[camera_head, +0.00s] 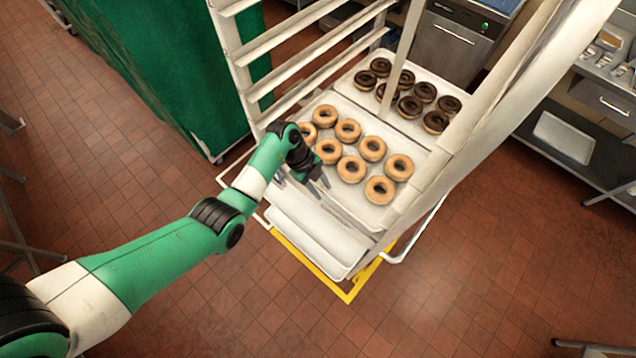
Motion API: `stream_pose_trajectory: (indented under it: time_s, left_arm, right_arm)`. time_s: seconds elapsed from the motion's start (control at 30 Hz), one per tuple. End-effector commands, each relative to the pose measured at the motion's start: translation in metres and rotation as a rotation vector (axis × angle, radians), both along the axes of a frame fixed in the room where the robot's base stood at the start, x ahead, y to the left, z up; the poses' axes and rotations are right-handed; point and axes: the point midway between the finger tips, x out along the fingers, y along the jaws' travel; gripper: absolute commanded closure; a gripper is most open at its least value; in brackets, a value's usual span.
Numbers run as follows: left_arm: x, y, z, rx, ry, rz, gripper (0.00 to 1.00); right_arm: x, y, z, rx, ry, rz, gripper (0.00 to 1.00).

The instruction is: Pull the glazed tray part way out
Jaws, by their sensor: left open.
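A white tray (377,208) with several light tan ring doughnuts (372,149) sits in the upright rack. Behind it a second white tray (443,76) holds several dark chocolate-glazed doughnuts (424,92); a rack post crosses in front of it. My left gripper (314,184) is open at the near left edge of the tan doughnut tray. It points down beside the near doughnuts, and I cannot tell whether it touches the tray. My wrist hides part of that tray's left side. My right gripper is not in view.
An empty white tray or shelf (318,240) is low at the rack's near side, above a yellow base frame (345,294). White rack rails (295,58) and a wide post (480,115) flank the trays. A green cabinet (165,60) stands left. Tiled floor (500,270) is clear at right.

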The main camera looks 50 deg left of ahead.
Motion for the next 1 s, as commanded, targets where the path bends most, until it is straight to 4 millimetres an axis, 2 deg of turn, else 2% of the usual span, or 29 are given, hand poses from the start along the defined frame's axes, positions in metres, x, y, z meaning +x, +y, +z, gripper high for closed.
stream_pose_trajectory:
  time_s: [0.17, 0.4, 1.0]
  left_arm:
    - [0.0001, 0.0000, 0.0005, 0.000, 0.000, -0.001, 0.59]
    - [0.0000, 0.0000, 0.0005, 0.000, 0.000, 0.000, 1.00]
    - [-0.0002, 0.0000, 0.0005, -0.001, 0.001, -0.001, 1.00]
  right_arm:
    - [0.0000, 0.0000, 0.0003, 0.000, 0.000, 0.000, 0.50]
    - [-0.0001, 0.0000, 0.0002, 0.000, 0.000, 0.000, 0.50]
    - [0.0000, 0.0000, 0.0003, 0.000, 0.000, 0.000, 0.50]
